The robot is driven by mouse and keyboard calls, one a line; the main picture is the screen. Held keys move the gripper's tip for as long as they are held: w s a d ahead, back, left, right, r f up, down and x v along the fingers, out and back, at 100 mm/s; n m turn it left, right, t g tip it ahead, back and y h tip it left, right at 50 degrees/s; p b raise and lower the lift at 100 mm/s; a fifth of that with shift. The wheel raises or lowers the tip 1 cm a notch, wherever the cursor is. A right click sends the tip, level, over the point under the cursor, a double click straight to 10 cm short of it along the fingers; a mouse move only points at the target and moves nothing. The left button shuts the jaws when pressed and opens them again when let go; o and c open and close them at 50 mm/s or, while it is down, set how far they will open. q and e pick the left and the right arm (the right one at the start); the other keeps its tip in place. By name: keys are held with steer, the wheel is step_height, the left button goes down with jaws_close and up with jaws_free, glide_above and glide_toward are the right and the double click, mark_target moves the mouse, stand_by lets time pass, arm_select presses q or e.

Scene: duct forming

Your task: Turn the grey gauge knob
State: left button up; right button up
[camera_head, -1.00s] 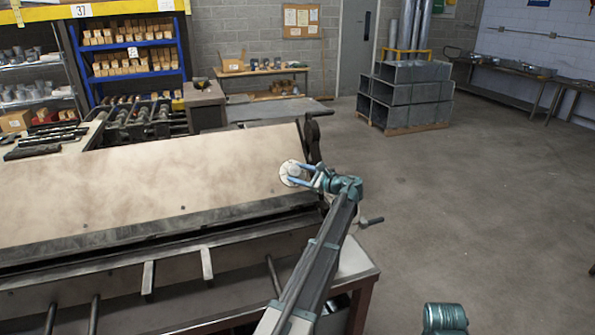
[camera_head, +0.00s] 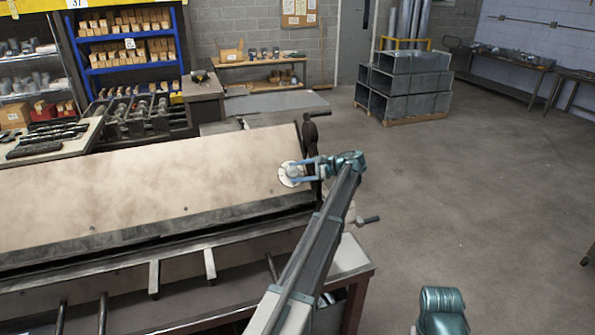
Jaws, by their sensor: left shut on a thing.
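The grey gauge knob (camera_head: 292,171) sits on a round pale dial (camera_head: 286,181) at the right end of the large machine's tan sloping plate (camera_head: 150,188). My left gripper (camera_head: 296,171) reaches it from the right, with its two blue fingers shut around the knob's sides. The fingers hide part of the knob and dial. A teal part of my other arm (camera_head: 442,308) shows at the bottom right; the right gripper itself is out of view.
A dark upright lever (camera_head: 310,140) stands at the plate's right end, close behind my left wrist. A small handle (camera_head: 367,220) sticks out right of the machine. Stacked metal ducts (camera_head: 408,85) stand farther back. The floor (camera_head: 480,190) at right is clear.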

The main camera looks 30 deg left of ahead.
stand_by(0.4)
arm_select(q)
steer(key=o, duration=1.4)
steer(key=p+v, duration=0.5)
steer(key=v, duration=0.8)
steer(key=shift+w+d+r, duration=0.15)
steer(key=shift+d, duration=0.2)
steer(key=s+d+f+h+b, duration=0.4)
steer(key=s+d+f, duration=0.5)
steer(key=s, duration=0.4)
steer(key=s+d+f+n+t+h+b, duration=0.1)
steer(key=s+d+f+h+b, duration=0.3)
steer(key=s+d+f, duration=0.5)
steer(key=s+d+f+h+b, duration=0.4)
steer(key=s+d+f, duration=0.6)
steer(key=s, duration=0.9)
steer(key=shift+d+f+n+t+b, duration=0.15)
steer(key=shift+d+n+t+b, duration=0.2)
steer(key=shift+d+b, duration=0.8)
